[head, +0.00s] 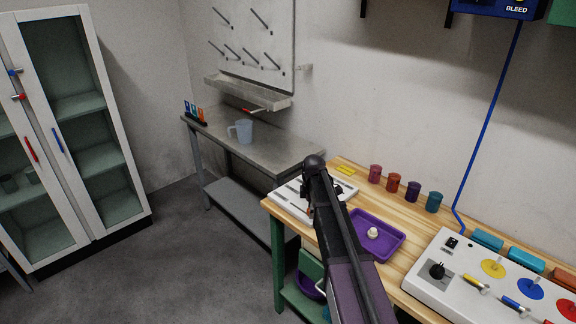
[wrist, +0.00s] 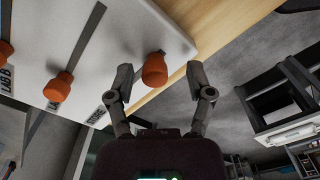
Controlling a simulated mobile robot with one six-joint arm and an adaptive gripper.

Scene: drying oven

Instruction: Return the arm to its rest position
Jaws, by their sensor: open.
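My arm (head: 340,240) reaches over the wooden bench in the head view, and its own links hide my gripper there. In the wrist view my gripper (wrist: 161,75) is open, one finger on each side of an orange knob (wrist: 154,70). The fingers look apart from the knob, with a gap on both sides. The knob is at the edge of a white slotted panel (wrist: 130,35). More orange knobs sit on the same panel, one of them by a slot (wrist: 58,87). The white panel also shows at the bench's left end in the head view (head: 287,207).
A purple tray (head: 390,245) with a small white item lies right of my arm. Several coloured cups (head: 414,191) stand behind it. A white control box (head: 440,297) fills the right front. A metal table with a jug (head: 244,131) and a glass cabinet (head: 118,205) stand left.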

